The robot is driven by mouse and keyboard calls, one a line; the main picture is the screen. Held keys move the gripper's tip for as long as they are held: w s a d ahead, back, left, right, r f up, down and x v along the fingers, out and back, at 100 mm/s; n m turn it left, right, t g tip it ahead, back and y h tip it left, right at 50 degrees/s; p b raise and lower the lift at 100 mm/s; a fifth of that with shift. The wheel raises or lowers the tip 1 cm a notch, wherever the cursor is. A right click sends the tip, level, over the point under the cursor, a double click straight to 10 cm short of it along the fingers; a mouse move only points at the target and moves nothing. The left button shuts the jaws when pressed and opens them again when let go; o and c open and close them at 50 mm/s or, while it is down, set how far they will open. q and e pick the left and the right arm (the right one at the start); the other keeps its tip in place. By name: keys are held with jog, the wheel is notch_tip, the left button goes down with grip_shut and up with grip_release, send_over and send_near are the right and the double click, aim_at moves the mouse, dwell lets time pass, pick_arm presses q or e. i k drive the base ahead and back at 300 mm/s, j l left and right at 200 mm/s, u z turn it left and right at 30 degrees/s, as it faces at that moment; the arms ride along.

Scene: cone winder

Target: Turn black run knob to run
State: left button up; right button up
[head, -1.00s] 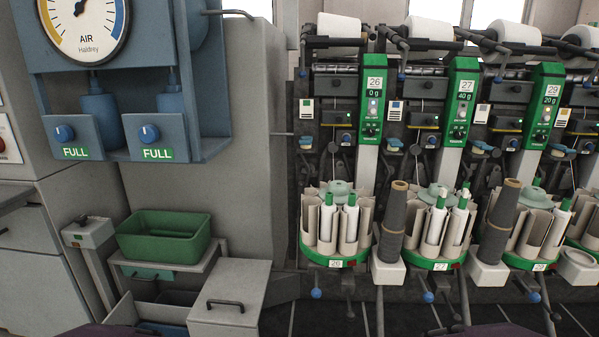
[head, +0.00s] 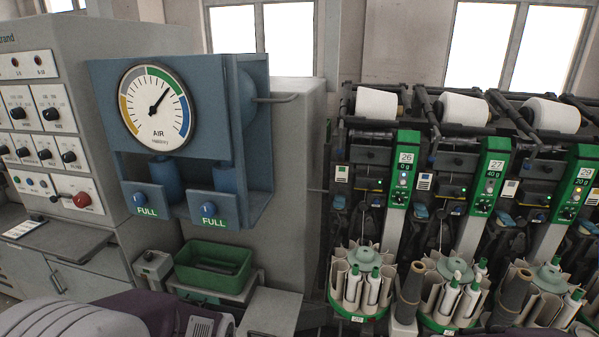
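I cannot tell which knob is the run knob; no "run" label is readable. A control cabinet (head: 75,60) at the left carries several black knobs, among them a large upper one (head: 51,114) and a lower right one (head: 69,157). A black lever-like handle (head: 55,197) sits beside a red knob (head: 82,200) low on its panel. The green winder heads 26 (head: 405,165), 27 (head: 490,170) and 29 (head: 578,180) also carry small dark controls, too small to read. Neither gripper is in view; only purple and grey parts of my arm show at the bottom left.
A blue air unit (head: 115,80) with a gauge (head: 155,108) and two blue FULL knobs projects between cabinet and winder. Below it are a green tray (head: 190,277) and a small grey box (head: 152,268). A grey shelf (head: 60,240) juts out under the cabinet panel.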

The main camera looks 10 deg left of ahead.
aim_at(148, 256)
jog(key=u, duration=1.5)
